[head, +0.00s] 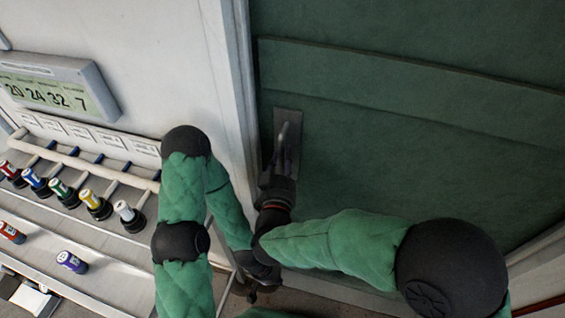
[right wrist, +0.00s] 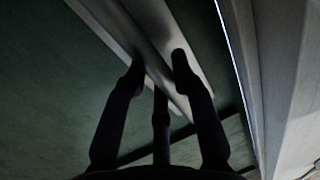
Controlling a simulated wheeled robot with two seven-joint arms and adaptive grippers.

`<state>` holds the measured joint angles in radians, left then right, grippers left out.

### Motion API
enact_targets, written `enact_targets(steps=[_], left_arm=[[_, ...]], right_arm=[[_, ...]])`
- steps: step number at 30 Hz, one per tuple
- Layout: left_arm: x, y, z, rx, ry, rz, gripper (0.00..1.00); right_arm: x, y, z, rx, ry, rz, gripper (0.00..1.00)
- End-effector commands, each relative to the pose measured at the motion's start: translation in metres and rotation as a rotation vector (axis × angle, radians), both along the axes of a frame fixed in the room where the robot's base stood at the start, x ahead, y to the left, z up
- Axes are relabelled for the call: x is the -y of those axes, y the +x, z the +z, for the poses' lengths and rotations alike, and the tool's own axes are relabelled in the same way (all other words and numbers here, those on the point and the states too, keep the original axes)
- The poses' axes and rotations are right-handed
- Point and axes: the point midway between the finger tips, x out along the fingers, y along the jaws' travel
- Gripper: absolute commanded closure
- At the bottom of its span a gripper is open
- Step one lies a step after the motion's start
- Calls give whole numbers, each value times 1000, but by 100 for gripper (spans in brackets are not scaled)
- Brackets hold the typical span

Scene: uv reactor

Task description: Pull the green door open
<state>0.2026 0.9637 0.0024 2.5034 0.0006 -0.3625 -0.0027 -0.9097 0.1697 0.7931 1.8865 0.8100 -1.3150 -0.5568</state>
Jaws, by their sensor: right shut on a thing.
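The green door (head: 400,130) fills the right of the head view, and it also shows in the right wrist view (right wrist: 50,90). It looks flush with its pale frame (head: 232,90). A grey metal handle (head: 290,125) on a plate sits near the door's left edge. My right gripper (head: 282,160) is shut on the handle. In the right wrist view, the dark fingers (right wrist: 158,68) lie on both sides of the metal handle bar (right wrist: 155,35). My left gripper (head: 262,286) hangs low beside the frame, away from the handle. Its fingers are too dark to read.
Left of the door is a pale wall with a digital display (head: 60,88). Below it, a shelf (head: 100,255) holds several coloured cylinders, such as a yellow one (head: 95,204). My left arm stands between the shelf and the door.

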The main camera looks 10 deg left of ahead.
Motion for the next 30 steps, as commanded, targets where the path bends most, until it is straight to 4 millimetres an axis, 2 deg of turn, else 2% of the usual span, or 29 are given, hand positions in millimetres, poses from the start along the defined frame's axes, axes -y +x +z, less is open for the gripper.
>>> enact_targets(steps=[5, 14, 21, 30], left_arm=[[0, 0, -1, 0, 0, 0, 100], [0, 0, 0, 0, 0, 0, 100], [0, 0, 5, 0, 0, 0, 100], [0, 0, 15, 0, 0, 0, 100]], right_arm=[[0, 39, 0, 0, 4, -56, 100], [6, 125, 0, 1, 3, -173, 100], [17, 190, 0, -1, 3, -262, 100], [36, 262, 0, 0, 2, -364, 100]])
